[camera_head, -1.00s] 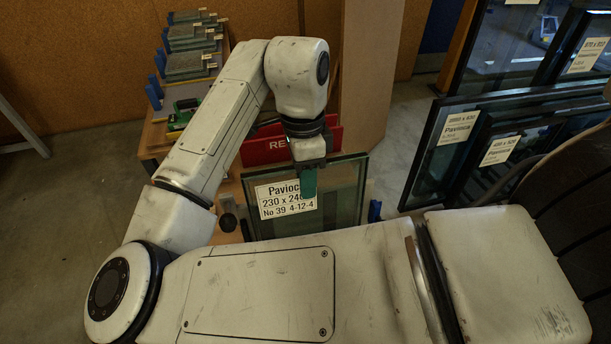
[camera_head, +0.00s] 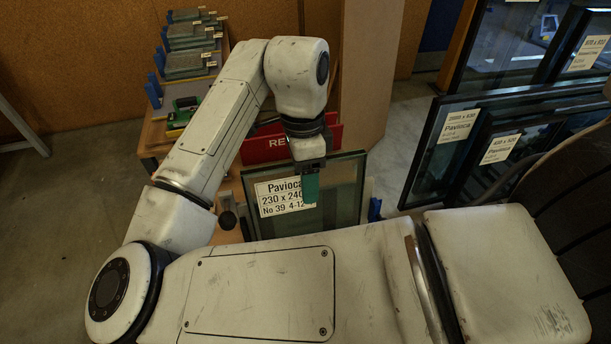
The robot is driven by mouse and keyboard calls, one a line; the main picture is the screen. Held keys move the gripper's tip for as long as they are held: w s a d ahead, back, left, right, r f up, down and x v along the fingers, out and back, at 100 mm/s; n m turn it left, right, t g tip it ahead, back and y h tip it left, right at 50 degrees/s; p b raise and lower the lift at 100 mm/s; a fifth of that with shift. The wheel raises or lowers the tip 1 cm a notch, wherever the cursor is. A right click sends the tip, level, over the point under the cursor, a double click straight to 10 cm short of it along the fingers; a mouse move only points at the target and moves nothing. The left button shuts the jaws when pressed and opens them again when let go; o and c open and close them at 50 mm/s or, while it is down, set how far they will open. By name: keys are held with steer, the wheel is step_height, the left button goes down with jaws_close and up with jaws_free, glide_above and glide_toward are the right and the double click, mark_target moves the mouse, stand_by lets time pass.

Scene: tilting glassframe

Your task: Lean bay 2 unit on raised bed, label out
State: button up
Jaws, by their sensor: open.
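A small glass unit (camera_head: 340,205) stands close to upright behind my arm in the head view. Its white label (camera_head: 280,197) faces me and reads "Pavioca 230 x 240". My gripper (camera_head: 311,187) points down at the unit's top edge, and one green fingertip hangs in front of the glass, over the label's right part. The gripper is open; the other finger is hidden. I cannot tell whether it touches the glass. The unit's lower edge is hidden by my arm, so what it stands on does not show.
A red sign (camera_head: 285,145) stands just behind the unit. A wooden bench (camera_head: 155,135) at the left holds several stacked grey units (camera_head: 187,65) and a green tool (camera_head: 184,112). Large labelled glass units (camera_head: 458,126) lean at the right. Clear floor (camera_head: 75,190) lies at far left.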

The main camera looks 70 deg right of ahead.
steer(key=shift+f, duration=0.1)
steer(key=r, duration=0.3)
steer(key=d+r, duration=0.1)
steer(key=r, duration=0.3)
steer(key=w+r, duration=0.1)
steer(key=r, duration=0.2)
steer(key=shift+w+d+r, duration=0.1)
steer(key=shift+d+r, duration=0.15)
steer(key=shift+r, duration=0.15)
steer(key=shift+f, duration=0.1)
stand_by(0.3)
